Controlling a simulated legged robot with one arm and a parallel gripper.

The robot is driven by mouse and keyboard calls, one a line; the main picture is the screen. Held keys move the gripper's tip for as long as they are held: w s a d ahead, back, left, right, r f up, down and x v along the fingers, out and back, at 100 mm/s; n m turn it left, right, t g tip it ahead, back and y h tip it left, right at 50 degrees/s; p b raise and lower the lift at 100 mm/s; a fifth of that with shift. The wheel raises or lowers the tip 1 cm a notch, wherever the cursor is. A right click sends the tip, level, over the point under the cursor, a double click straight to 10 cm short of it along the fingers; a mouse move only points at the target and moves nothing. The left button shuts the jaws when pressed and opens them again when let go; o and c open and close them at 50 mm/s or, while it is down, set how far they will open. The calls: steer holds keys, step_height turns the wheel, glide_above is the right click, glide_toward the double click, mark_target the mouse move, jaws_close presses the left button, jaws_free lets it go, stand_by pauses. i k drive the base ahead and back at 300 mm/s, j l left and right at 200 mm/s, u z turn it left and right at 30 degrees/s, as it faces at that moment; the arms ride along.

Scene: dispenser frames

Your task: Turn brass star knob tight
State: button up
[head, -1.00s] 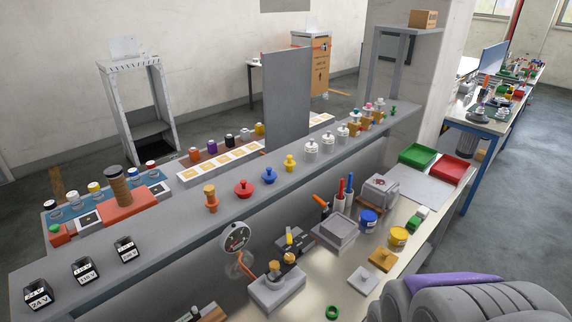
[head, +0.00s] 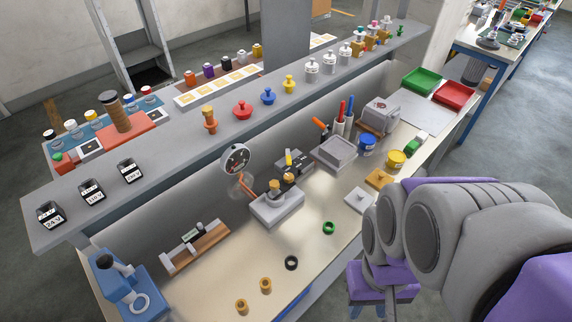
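Two small brass-coloured knob-like parts (head: 275,187) stand on a light grey block fixture (head: 277,208) on the bench, below the round dial gauge. They are too small for me to tell which is star-shaped or how tight it sits. A taller orange-brass knob-shaped piece (head: 210,121) stands on the raised grey shelf. My grey and purple arm fills the lower right. Its purple end part (head: 383,284) hangs at the bench's front side, well apart from the fixture. The fingertips cannot be made out.
The dial gauge (head: 236,158) stands close behind the fixture. The raised shelf (head: 160,151) runs along the back. A blue device (head: 128,285) is at the bench's left end. Loose rings, a green one (head: 329,228) among them, lie in front. Bare bench top (head: 225,275) lies between.

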mark_target(288, 178)
steer(key=i+l+u, duration=0.15)
steer(key=u, duration=0.2)
steer(key=i+l+u, duration=0.1)
steer(key=l+u, duration=0.25)
